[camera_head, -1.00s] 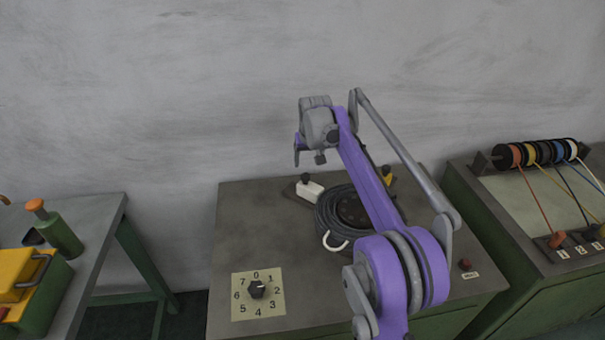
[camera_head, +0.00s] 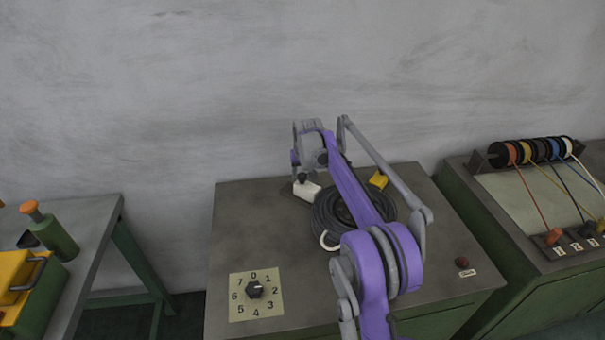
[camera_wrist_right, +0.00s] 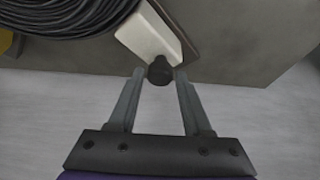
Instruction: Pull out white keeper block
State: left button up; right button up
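The white keeper block (camera_head: 307,192) sits at the back left of the green machine's top, beside a black coil. A dark knob (camera_head: 302,177) is on its outer end. In the right wrist view the white block (camera_wrist_right: 147,33) shows at top centre, with the dark knob (camera_wrist_right: 160,70) at its near end. My right gripper (camera_wrist_right: 160,77) is open, its two fingers on either side of the knob; I cannot tell whether they touch it. In the head view my right gripper (camera_head: 298,168) is at the block, partly hidden by its own wrist. My left gripper is not in view.
The black cable coil (camera_head: 328,213) with a white hook (camera_head: 329,241) lies right of the block. A yellow block (camera_head: 378,180) is behind it. A numbered dial (camera_head: 255,291) is at front left. A spool rack (camera_head: 535,152) stands right; a table with an orange-capped cylinder (camera_head: 55,236) stands left.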

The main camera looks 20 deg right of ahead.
grip_shut()
dwell(1.1)
